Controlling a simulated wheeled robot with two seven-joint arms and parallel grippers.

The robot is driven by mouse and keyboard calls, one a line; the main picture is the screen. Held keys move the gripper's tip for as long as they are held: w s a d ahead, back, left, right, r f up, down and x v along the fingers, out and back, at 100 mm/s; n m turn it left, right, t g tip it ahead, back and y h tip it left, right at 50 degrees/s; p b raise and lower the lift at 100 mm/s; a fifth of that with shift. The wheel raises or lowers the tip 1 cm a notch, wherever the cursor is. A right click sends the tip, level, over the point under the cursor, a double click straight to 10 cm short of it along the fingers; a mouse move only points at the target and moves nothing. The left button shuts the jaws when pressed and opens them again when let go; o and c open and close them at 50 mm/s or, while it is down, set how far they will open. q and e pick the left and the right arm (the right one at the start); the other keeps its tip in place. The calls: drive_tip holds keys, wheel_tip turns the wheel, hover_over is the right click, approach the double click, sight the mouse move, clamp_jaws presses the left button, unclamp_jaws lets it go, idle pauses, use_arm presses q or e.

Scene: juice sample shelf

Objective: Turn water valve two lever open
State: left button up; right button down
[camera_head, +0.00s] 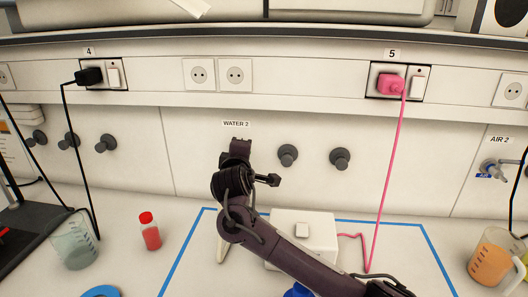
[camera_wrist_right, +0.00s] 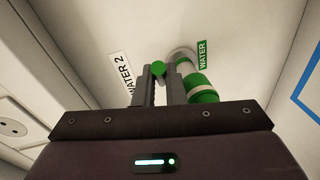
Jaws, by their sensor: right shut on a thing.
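The WATER 2 label (camera_head: 236,124) is on the wall panel in the head view. My right gripper (camera_head: 238,146) is just below it and hides the valve there. In the right wrist view, the valve (camera_wrist_right: 201,88) has a green and white body and a green tag reading WATER. The round green end of its lever (camera_wrist_right: 158,69) shows between the fingertips of my right gripper (camera_wrist_right: 158,75), which is shut on it. How far the lever is turned cannot be told. My left gripper is not in view.
Dark knobs (camera_head: 288,154) stick out of the wall right of the valve. Below stand a white box (camera_head: 305,232), a red bottle (camera_head: 149,232) and a beaker (camera_head: 74,245). A pink cable (camera_head: 388,185) hangs from socket 5. An AIR 2 valve (camera_head: 492,169) is at far right.

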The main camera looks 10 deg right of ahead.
drive_tip(key=shift+a+f+h, duration=0.1)
drive_tip(key=shift+a+h, duration=0.15)
drive_tip(key=shift+h, duration=0.25)
drive_tip(key=shift+s+m+h+p, duration=0.1)
drive_tip(key=shift+m+h+p, duration=0.2)
drive_tip(key=shift+m, duration=0.2)
drive_tip(key=shift+f, duration=0.1)
drive_tip(key=c, duration=1.5)
unclamp_jaws()
drive_tip(key=shift+s, duration=0.1)
drive_tip(key=shift+d, duration=0.1)
